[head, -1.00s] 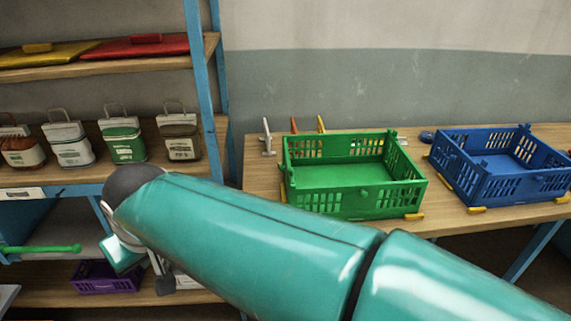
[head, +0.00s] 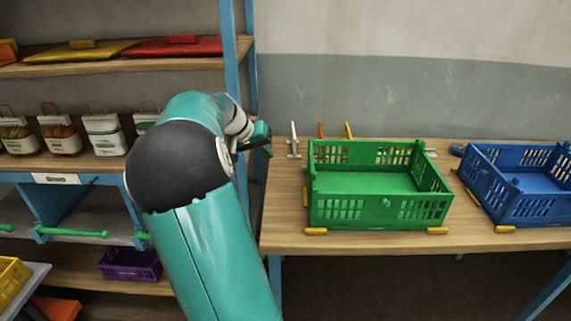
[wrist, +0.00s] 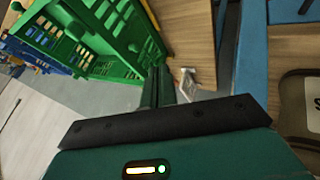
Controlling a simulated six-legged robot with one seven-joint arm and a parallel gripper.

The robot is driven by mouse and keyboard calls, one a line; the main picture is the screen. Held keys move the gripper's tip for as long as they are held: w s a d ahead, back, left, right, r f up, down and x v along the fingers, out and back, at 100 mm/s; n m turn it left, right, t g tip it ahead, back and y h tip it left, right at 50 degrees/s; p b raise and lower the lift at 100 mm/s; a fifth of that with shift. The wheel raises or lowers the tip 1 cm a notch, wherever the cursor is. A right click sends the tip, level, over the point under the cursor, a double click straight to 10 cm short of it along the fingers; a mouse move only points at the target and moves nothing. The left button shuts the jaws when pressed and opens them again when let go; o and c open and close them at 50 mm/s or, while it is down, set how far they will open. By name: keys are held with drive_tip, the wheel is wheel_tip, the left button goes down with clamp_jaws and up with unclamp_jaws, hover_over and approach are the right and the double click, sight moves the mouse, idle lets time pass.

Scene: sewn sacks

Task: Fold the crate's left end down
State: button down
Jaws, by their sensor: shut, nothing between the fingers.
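The green crate (head: 380,212) stands on the wooden bench in the head view, right of my gripper. Its back, front and right walls are upright. Its left end (head: 312,190) is seen almost edge-on and also looks upright. My gripper (head: 268,138) is at the bench's left side, apart from the crate and left of it, partly hidden by my own arm. In the wrist view the gripper (wrist: 161,76) is shut and empty, its fingers pointing towards the green crate (wrist: 85,45), with no clear contact.
A blue crate (head: 510,212) stands further right. A small grey stand (head: 293,143) is at the bench's back left, close to my gripper. Yellow blocks (head: 316,231) sit at the green crate's corners. A blue shelf post (head: 235,60) rises left of the bench.

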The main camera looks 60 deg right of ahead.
drive_tip(key=s+d+f, duration=0.6)
drive_tip(key=d+f, duration=0.1)
drive_tip(key=shift+f, duration=0.4)
drive_tip(key=shift+s, duration=0.15)
drive_tip(key=s+d+m+t+y, duration=0.1)
drive_tip(key=s+d+t+y, duration=0.1)
drive_tip(key=s+t, duration=0.2)
drive_tip(key=s+d+f+m+t+y, duration=0.1)
drive_tip(key=s+d+t, duration=0.1)
drive_tip(key=s+t, duration=0.2)
drive_tip(key=s+d+f+t+y, duration=0.1)
drive_tip(key=s+d+t+y, duration=0.1)
drive_tip(key=s, duration=0.4)
drive_tip(key=shift+d+f+m+t+y, duration=0.3)
drive_tip(key=shift+d+m+t, duration=0.15)
drive_tip(key=shift+t, duration=0.65)
drive_tip(key=shift+s+d+f+m+t+y, duration=0.2)
drive_tip(key=shift+s+f+t, duration=0.2)
drive_tip(key=shift+f+t, duration=0.2)
drive_tip(key=shift+s+d+f+m+t+y, duration=0.1)
drive_tip(key=shift+s+d+f+t+y, duration=0.1)
drive_tip(key=shift+s+f+t, duration=0.25)
drive_tip(key=shift+w, duration=0.1)
